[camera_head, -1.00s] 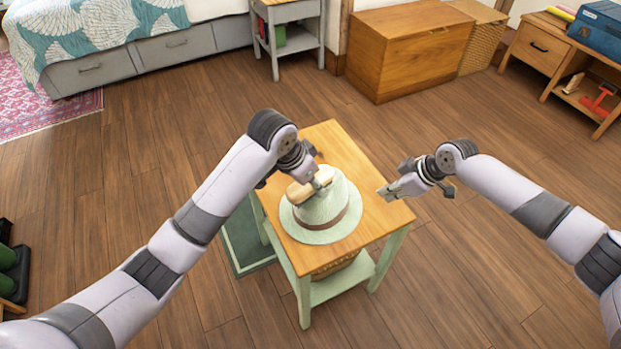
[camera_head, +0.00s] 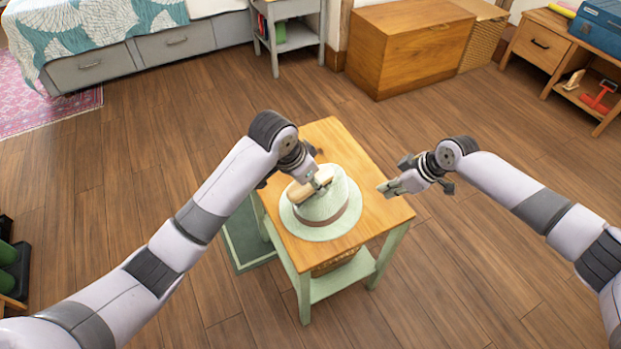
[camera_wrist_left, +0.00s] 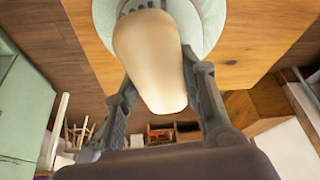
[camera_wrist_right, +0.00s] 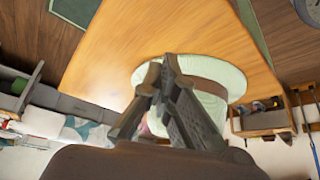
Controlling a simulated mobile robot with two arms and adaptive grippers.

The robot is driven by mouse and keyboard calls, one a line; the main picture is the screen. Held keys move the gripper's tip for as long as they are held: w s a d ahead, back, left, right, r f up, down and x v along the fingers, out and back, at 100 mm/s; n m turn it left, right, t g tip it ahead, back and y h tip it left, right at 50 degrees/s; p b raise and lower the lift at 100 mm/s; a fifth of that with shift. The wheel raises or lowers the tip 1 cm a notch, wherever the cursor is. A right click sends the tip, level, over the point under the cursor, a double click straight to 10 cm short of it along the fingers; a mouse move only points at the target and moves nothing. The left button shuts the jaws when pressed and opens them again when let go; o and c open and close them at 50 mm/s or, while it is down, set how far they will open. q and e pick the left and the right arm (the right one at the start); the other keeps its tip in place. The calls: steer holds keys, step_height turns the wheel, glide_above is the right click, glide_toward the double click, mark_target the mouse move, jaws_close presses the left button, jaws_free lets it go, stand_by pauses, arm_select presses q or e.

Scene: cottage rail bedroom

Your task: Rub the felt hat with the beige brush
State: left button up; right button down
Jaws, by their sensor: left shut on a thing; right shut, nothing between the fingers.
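The pale green felt hat (camera_head: 325,216), with a brownish band, sits brim down on the small wooden-topped table (camera_head: 372,197). My left gripper (camera_head: 318,183) is shut on the beige brush (camera_head: 304,191) and holds it at the upper left of the hat's crown. In the left wrist view the brush (camera_wrist_left: 150,60) lies between the fingers, over the hat; its bristle side is mostly hidden, and I cannot tell firm contact. My right gripper (camera_head: 388,189) is shut and empty beside the table's right edge. The right wrist view shows the hat (camera_wrist_right: 225,75) behind its closed fingers (camera_wrist_right: 165,75).
The table has pale green legs and a lower shelf with a woven basket (camera_head: 335,264). A green flat item (camera_head: 246,235) is on the floor at its left. A wooden chest (camera_head: 410,50) and a grey bedside table (camera_head: 292,30) stand behind, with clear floor between.

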mark_target(318, 176)
arm_select(q)
steer(key=shift+f, duration=0.35)
steer(key=shift+w+d, duration=0.95)
steer(key=shift+w, duration=0.3)
steer(key=shift+w+d, duration=0.9)
steer(key=shift+w, duration=0.35)
steer(key=shift+w+d, duration=0.95)
steer(key=shift+w, duration=0.3)
steer(key=shift+a+f, duration=0.1)
steer(key=shift+s+a, duration=0.15)
steer(key=shift+s, duration=0.15)
steer(key=shift+s+a, duration=0.85)
steer(key=shift+s, duration=0.3)
steer(key=shift+s+a, duration=0.85)
steer(key=shift+s, duration=0.25)
steer(key=shift+s+a, duration=0.45)
steer(key=shift+s, duration=0.2)
steer(key=shift+s+a, duration=0.45)
steer(key=shift+s, duration=0.15)
